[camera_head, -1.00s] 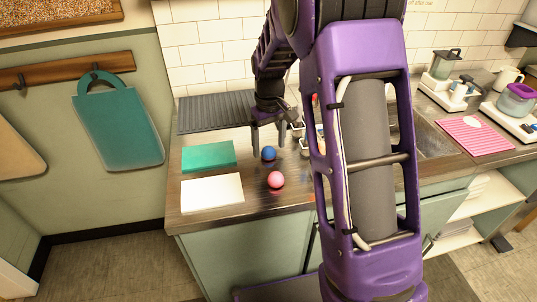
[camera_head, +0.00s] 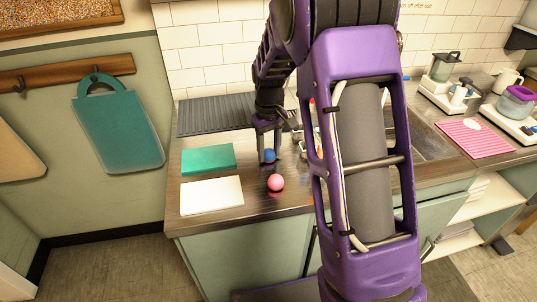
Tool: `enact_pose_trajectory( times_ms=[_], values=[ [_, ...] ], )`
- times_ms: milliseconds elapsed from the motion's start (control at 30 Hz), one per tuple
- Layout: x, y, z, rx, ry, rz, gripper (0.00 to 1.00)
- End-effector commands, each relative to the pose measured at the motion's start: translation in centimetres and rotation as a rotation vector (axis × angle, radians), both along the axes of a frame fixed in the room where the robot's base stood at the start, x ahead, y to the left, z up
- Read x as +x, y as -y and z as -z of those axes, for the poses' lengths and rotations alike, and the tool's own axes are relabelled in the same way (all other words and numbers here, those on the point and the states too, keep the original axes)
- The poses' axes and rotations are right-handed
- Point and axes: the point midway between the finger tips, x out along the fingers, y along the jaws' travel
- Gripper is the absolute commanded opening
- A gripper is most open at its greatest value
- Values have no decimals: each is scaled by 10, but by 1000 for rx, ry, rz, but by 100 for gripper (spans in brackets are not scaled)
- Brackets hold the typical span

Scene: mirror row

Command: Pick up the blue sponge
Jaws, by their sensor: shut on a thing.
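The blue sponge (camera_head: 269,156) is a small round blue ball on the wooden counter, near its left end. My gripper (camera_head: 268,155) reaches down from above with one finger on each side of the sponge. It is shut on the sponge, which still appears to be at counter level. Whether there is a gap under it is too small to tell. My purple arm hides the counter to the right.
A pink ball (camera_head: 276,183) lies just in front of the sponge. A teal block (camera_head: 208,158) and a white block (camera_head: 211,194) lie to the left. A dark ribbed mat (camera_head: 215,115) lies behind, near the tiled wall. A pink striped cloth (camera_head: 474,137) lies far right.

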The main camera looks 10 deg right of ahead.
Motion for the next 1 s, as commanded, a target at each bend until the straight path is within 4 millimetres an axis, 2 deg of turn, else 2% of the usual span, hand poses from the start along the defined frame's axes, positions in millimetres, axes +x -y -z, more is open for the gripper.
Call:
enact_pose_trajectory(
  times_ms=[167, 600, 767, 1000],
  values=[
    [0, 0, -7, 0, 1, 0, 0],
    [0, 0, -87, 0, 2, 0, 0],
    [0, 0, -99, 0, 0, 0, 0],
    [0, 0, -100, 0, 0, 0, 0]
  ],
)
